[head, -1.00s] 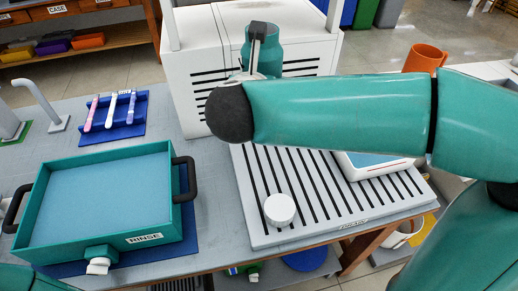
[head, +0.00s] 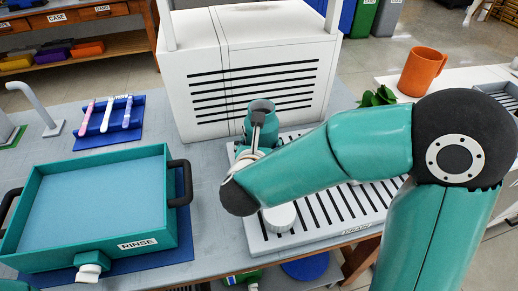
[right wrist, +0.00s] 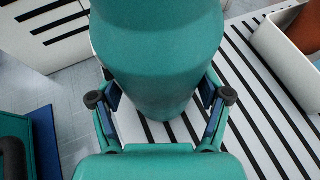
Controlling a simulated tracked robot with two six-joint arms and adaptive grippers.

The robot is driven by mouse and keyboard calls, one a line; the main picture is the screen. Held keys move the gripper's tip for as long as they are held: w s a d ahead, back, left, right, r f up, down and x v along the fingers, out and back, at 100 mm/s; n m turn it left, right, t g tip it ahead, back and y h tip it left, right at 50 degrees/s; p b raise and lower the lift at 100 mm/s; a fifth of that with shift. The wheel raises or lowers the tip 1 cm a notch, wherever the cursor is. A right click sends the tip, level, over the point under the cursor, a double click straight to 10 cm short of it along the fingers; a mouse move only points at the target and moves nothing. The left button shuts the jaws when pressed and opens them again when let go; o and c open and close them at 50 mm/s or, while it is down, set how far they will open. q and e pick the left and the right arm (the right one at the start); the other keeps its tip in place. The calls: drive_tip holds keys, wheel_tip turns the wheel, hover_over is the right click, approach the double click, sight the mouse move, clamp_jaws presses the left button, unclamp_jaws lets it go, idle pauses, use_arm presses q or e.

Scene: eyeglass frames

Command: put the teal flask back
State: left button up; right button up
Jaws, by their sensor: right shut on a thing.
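The teal flask (head: 262,104) is upright in the head view, its open mouth facing up, above the far left part of the white slatted board (head: 262,236). My right gripper (right wrist: 160,98) is shut on the flask, with one finger on each side. In the right wrist view the flask (right wrist: 158,45) fills the top middle, with the black slats behind it. I cannot tell whether its base touches the board. In the head view my forearm and wrist hide part of the board and the flask's lower part. My left gripper is not in view.
A white round object (head: 281,217) stands on the board near my wrist. The white slatted cabinet (head: 250,75) stands behind. The teal RINSE tray (head: 150,228) is at left, and a blue rack (head: 112,132) with tools lies behind it. An orange mug (head: 421,72) is at back right.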

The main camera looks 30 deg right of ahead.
drive_tip(key=shift+f, duration=0.5)
drive_tip(key=shift+f+b, duration=0.2)
drive_tip(key=shift+b, duration=0.1)
drive_tip(key=o, duration=1.8)
drive_tip(key=shift+r, duration=0.1)
